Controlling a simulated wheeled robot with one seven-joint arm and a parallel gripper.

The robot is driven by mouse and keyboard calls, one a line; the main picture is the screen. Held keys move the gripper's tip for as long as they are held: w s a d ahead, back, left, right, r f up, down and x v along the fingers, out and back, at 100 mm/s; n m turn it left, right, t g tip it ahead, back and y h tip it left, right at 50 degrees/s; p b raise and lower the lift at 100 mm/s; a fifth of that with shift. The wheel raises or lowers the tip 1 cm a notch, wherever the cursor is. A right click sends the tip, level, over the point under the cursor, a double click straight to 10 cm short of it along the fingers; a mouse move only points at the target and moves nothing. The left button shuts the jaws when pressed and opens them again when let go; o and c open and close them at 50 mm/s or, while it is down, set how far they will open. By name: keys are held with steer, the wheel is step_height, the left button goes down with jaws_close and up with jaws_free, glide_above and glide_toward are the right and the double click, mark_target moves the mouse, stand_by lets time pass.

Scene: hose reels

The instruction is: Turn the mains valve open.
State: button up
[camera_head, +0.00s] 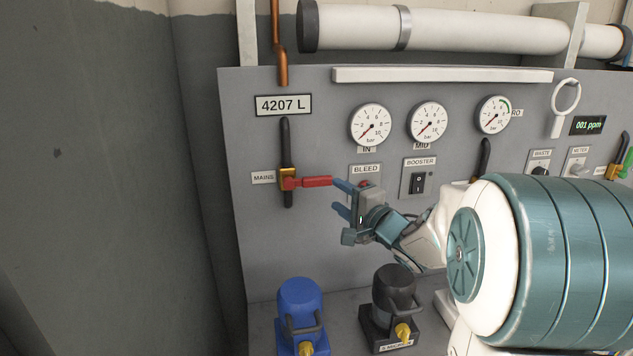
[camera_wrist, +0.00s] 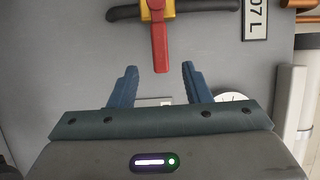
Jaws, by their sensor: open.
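The mains valve has a brass body (camera_head: 288,179) on a dark vertical pipe, beside the label MAINS (camera_head: 263,178). Its red lever (camera_head: 316,182) points right, across the pipe. In the wrist view the red lever (camera_wrist: 160,50) reaches down toward the gap between my fingers, with its tip just short of or level with the fingertips. My gripper (camera_head: 338,198) is open and empty, just right of the lever's end. In the wrist view my gripper (camera_wrist: 159,68) has its two blue fingers on either side of the lever's line. I see no contact.
The BLEED label (camera_head: 366,169) and a booster switch (camera_head: 418,183) sit on the panel by my gripper. Pressure gauges (camera_head: 371,124) are above. A blue canister (camera_head: 300,310) and a black canister (camera_head: 394,295) stand below. The panel left of the valve is mostly clear.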

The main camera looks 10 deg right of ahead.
mark_target(320, 183)
steer(key=x, duration=0.9)
steer(key=shift+w+a+p, duration=0.1)
steer(key=shift+w+p, duration=0.2)
steer(key=shift+w, duration=0.05)
steer(key=shift+c, duration=0.3)
jaws_close()
